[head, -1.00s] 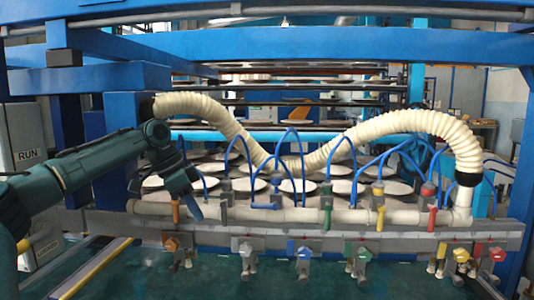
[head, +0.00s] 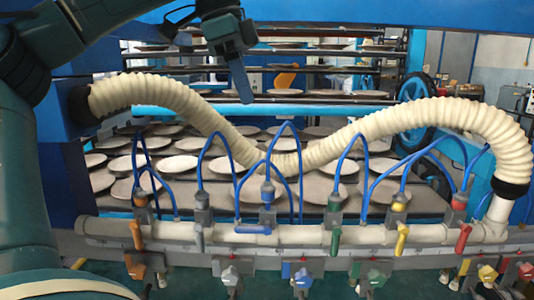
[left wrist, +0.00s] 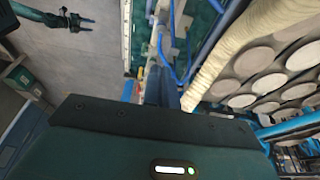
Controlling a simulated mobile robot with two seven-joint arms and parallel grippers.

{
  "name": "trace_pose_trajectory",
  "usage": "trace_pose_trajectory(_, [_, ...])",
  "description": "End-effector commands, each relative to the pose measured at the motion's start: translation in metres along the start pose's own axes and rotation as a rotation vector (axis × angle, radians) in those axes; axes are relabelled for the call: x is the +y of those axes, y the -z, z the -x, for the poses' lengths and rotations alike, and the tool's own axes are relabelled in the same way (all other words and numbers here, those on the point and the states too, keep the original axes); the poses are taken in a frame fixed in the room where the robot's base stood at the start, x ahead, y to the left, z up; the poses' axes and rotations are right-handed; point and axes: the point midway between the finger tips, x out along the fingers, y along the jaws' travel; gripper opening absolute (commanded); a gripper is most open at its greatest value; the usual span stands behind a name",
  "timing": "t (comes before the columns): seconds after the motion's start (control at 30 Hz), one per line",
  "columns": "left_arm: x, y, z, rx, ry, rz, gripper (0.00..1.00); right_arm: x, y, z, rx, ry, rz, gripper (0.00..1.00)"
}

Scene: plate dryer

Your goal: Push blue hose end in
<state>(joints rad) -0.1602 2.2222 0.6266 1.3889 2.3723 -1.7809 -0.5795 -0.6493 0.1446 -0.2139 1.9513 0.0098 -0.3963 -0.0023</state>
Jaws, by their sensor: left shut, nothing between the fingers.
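My left gripper (head: 243,85) is shut and empty. It hangs high, in front of the plate racks, above the cream hose and apart from the blue hoses. A blue hose (head: 286,124) arches over the blue-marked fitting (head: 267,192) at the middle of the white pipe. I cannot tell whether its end is seated. The blue handle (head: 253,229) below lies level along the pipe; the neighbouring handles hang down or slant. In the left wrist view, my gripper fingers (left wrist: 170,95) reach away beyond the dark housing. A dark teal jointed shape (left wrist: 68,20) there may be my right gripper, its jaws unclear.
A thick ribbed cream hose (head: 300,158) sags between the left blue post and the pipe's right end. Plates (head: 340,165) lie behind it. Several coloured lower valves (head: 302,275) line the front. A blue beam (head: 400,30) crosses above.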

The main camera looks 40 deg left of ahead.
Motion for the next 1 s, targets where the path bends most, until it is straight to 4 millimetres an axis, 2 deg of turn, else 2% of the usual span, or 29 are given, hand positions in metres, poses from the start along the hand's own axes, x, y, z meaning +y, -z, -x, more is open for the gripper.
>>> trace_pose_trajectory(0.17, [0.001,0.000,-0.015,-0.004,-0.005,-0.006,0.00,0.001,0.000,0.000,0.000,-0.003,0.005,0.53])
trace_pose_trajectory(0.5, [0.002,0.000,-0.085,-0.004,-0.005,-0.006,0.00,0.001,0.000,-0.001,0.001,-0.003,0.002,0.53])
trace_pose_trajectory(0.7, [0.002,-0.006,-0.119,-0.001,-0.004,-0.004,0.00,0.001,0.000,-0.001,0.002,-0.002,0.002,0.53])
trace_pose_trajectory(1.0, [0.001,-0.011,-0.137,0.000,-0.003,-0.005,0.00,0.000,0.001,0.000,0.001,-0.002,0.002,0.53])
